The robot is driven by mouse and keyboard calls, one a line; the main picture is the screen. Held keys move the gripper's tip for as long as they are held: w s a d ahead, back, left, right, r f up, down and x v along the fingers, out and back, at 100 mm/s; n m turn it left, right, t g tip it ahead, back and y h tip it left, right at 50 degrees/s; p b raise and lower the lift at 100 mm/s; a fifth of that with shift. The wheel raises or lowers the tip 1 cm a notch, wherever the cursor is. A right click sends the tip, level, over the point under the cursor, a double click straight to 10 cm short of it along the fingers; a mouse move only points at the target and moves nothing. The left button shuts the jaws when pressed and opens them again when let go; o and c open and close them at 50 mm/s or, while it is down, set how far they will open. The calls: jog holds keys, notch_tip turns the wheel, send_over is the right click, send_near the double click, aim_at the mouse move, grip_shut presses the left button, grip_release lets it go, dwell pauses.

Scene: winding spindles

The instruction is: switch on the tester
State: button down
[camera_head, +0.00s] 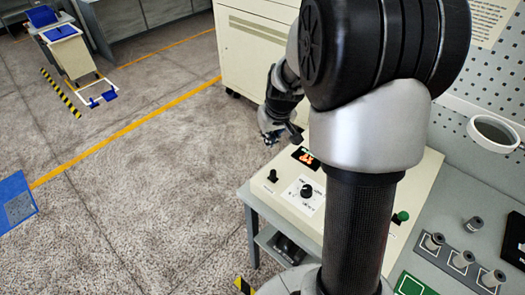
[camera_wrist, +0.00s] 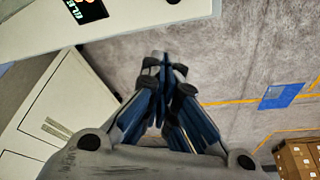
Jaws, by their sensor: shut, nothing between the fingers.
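The tester is a cream, sloped console (camera_head: 266,200) on a grey bench. On its face are a dark display (camera_head: 305,157) with orange lit characters, a small black switch (camera_head: 272,176), a black rotary knob (camera_head: 307,191) on a white dial plate, and a green button (camera_head: 402,216). My arm hides part of the console. My gripper (camera_head: 272,136) is shut and empty, in the air just beyond the console's far left corner. In the wrist view its fingertips (camera_wrist: 162,62) meet, and a console edge with the display (camera_wrist: 86,9) shows at upper left.
A cream cabinet (camera_head: 250,50) stands behind the gripper. Right of the console, the bench holds a grey rack with several spindles (camera_head: 461,260) and a green pad (camera_head: 412,286). A pegboard wall with a round lamp or magnifier (camera_head: 493,132) rises behind.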

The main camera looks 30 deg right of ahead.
aim_at(273, 175)
jog(key=shift+s+f+b, duration=0.2)
jog(key=shift+f+b, duration=0.7)
jog(key=shift+f, duration=1.45)
jog(key=shift+s+f+b, duration=0.15)
jog(key=shift+f+b, duration=0.7)
jog(key=shift+f, duration=1.5)
jog(key=shift+s, duration=0.1)
jog(key=shift+s+d+b, duration=0.15)
jog(key=shift+s+b, duration=0.1)
jog(key=shift+b, duration=0.15)
jog(key=s+b, duration=0.1)
jog(key=s, duration=0.1)
jog(key=shift+s+d+b, duration=0.35)
jog(key=shift+d+b, duration=0.05)
jog(key=shift+w, duration=0.1)
